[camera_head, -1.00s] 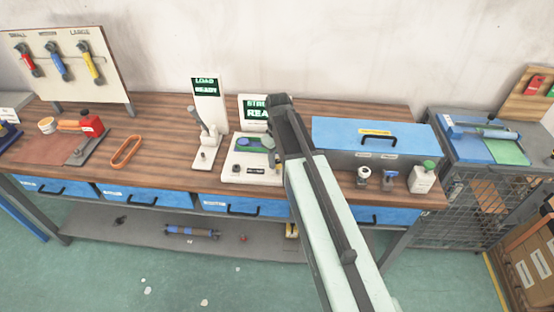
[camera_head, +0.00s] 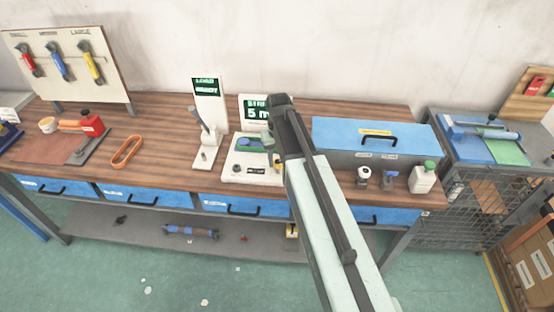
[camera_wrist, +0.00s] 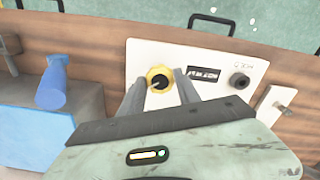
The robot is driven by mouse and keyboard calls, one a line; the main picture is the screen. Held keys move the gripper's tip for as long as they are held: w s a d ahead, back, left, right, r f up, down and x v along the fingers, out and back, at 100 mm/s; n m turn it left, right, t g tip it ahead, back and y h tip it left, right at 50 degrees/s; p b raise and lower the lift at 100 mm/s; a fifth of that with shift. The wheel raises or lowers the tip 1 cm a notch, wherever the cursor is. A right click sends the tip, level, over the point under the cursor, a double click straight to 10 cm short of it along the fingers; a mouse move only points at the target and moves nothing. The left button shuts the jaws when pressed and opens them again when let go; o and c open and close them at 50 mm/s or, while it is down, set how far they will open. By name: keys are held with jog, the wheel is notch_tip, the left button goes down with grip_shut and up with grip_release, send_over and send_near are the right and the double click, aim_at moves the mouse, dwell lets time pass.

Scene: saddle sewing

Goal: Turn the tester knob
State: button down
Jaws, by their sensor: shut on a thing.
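The white tester (camera_head: 238,172) stands on the bench in the head view, with a small upright screen (camera_head: 254,110) behind it reading "5 m" in part. A green and blue piece lies on top of it. In the wrist view its white panel (camera_wrist: 143,54) carries a round yellow knob (camera_wrist: 158,80) with a dark centre. My gripper (camera_wrist: 160,82) has its two grey fingers on either side of this knob and is shut on it.
A lever stand (camera_head: 205,120) with its own screen is left of the tester. A blue-lidded box (camera_head: 340,135) is close to the right of my arm. Small bottles (camera_head: 422,178) stand at the front right. An orange loop (camera_head: 126,152) lies left, with bare bench around it.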

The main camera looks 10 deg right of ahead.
aim_at(278, 161)
jog(key=shift+w, duration=0.15)
jog(key=c, duration=0.9)
grip_release()
jog(key=shift+o, duration=0.2)
notch_tip(278, 161, up, 8)
jog(key=p, duration=0.8)
jog(key=shift+f, duration=0.15)
